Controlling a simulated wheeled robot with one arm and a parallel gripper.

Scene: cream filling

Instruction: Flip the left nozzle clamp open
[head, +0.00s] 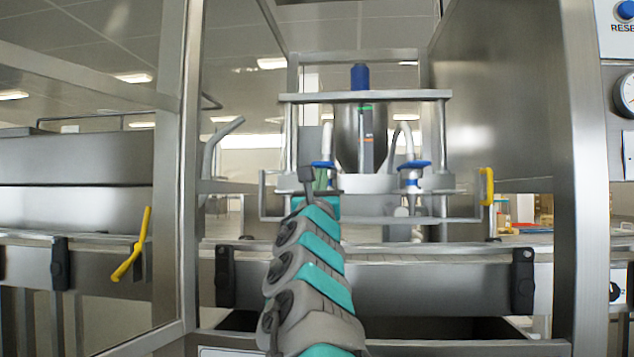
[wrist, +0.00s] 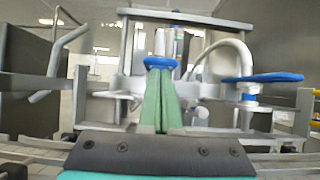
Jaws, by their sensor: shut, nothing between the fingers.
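In the wrist view the left clamp (wrist: 160,62) is straight ahead of my fingertips. My gripper (head: 320,172) has green fingers and is shut and empty. In the wrist view the fingertips (wrist: 160,75) are together just below the left clamp; whether they touch it I cannot tell. My fingers and arm hide the lower left nozzle. The right nozzle clamp (head: 414,164) is blue too; in the wrist view it (wrist: 262,78) extends to the right.
A steel frame surrounds the machine, with an upright post (head: 180,170) on the left and another (head: 585,180) on the right. A conveyor rail (head: 400,285) runs across below the nozzles. Yellow handles (head: 132,247) (head: 487,187) stand at either side.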

